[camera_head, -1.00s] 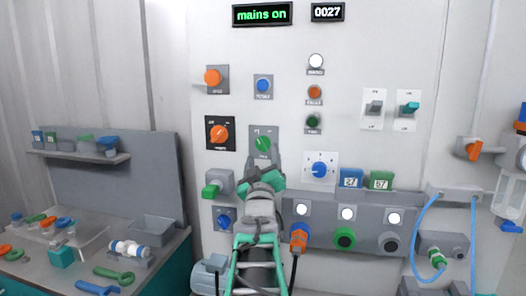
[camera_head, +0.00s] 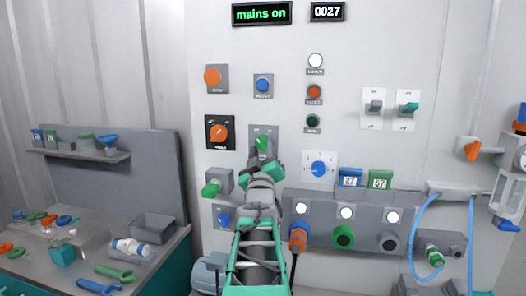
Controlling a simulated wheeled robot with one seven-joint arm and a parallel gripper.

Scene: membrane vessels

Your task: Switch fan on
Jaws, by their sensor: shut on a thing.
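A green rotary knob (camera_head: 262,143) sits on a grey square plate (camera_head: 271,131) on the white wall panel. My gripper (camera_head: 262,151) is at this knob and shut on it, with my arm reaching up from below. The gripper hides the lower part of the plate and its lettering. The small plate markings are too blurred to read. A green-lettered display (camera_head: 262,14) reads "mains on", and a counter (camera_head: 327,11) beside it reads 0027.
An orange knob (camera_head: 220,133) on a black plate is close on the left, and a blue dial (camera_head: 318,169) on the right. A green handle (camera_head: 211,188) juts out at lower left. A workbench (camera_head: 175,245) stands at left.

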